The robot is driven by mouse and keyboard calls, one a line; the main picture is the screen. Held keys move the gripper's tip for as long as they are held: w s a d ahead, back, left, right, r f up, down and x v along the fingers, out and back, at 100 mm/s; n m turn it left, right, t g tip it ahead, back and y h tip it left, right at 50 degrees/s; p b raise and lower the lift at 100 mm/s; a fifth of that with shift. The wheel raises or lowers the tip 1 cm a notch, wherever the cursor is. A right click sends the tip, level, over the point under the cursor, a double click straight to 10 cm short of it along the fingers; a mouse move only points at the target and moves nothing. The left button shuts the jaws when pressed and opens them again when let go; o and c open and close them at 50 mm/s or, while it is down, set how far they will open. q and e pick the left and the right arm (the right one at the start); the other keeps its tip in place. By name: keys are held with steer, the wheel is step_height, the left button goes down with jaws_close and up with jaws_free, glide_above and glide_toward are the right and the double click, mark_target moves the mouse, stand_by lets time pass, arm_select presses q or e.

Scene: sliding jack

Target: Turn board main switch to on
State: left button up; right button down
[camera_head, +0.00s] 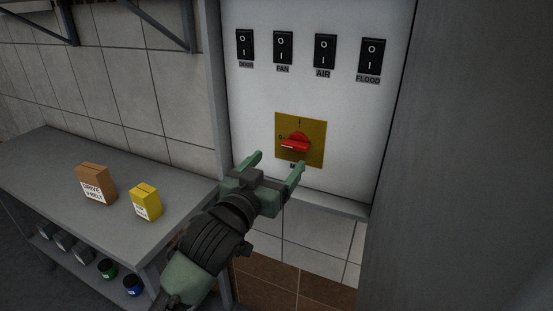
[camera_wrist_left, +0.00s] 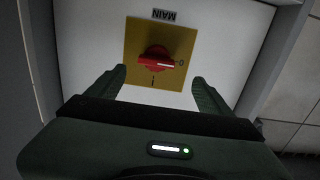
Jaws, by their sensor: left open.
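The main switch is a red rotary knob (camera_head: 296,143) on a square yellow plate (camera_head: 315,130) in the white board. In the left wrist view the knob (camera_wrist_left: 155,60) shows a white line pointing to the 0 mark; the I mark is a quarter turn away. The MAIN label (camera_wrist_left: 164,15) is upside down there. My left gripper (camera_head: 278,161) is open and empty in front of the board, just below and left of the knob in the head view. In the wrist view its fingers (camera_wrist_left: 159,76) spread either side of the knob, apart from it. My right gripper is not in view.
A row of black rocker switches (camera_head: 325,51) runs above the plate, with labels including FAN, AIR and FLOOD. A grey bench (camera_head: 60,175) at left holds a brown box (camera_head: 95,184) and a yellow box (camera_head: 146,202). A dark grey panel (camera_head: 460,160) stands close at right.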

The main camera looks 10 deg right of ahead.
mark_target(293, 146)
arm_select(q)
steer(key=p+x, duration=0.1)
steer(key=x, duration=0.6)
steer(key=shift+s+d+r+p, duration=0.2)
steer(key=shift+p, duration=0.15)
steer(key=shift+w+d, duration=0.2)
steer(key=shift+d, duration=0.05)
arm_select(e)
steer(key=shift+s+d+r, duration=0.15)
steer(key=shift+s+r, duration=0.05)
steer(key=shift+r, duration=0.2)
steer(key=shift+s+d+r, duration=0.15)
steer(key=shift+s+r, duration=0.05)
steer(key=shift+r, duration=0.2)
arm_select(q)
steer(key=c, duration=1.4)
steer(key=shift+o, duration=0.2)
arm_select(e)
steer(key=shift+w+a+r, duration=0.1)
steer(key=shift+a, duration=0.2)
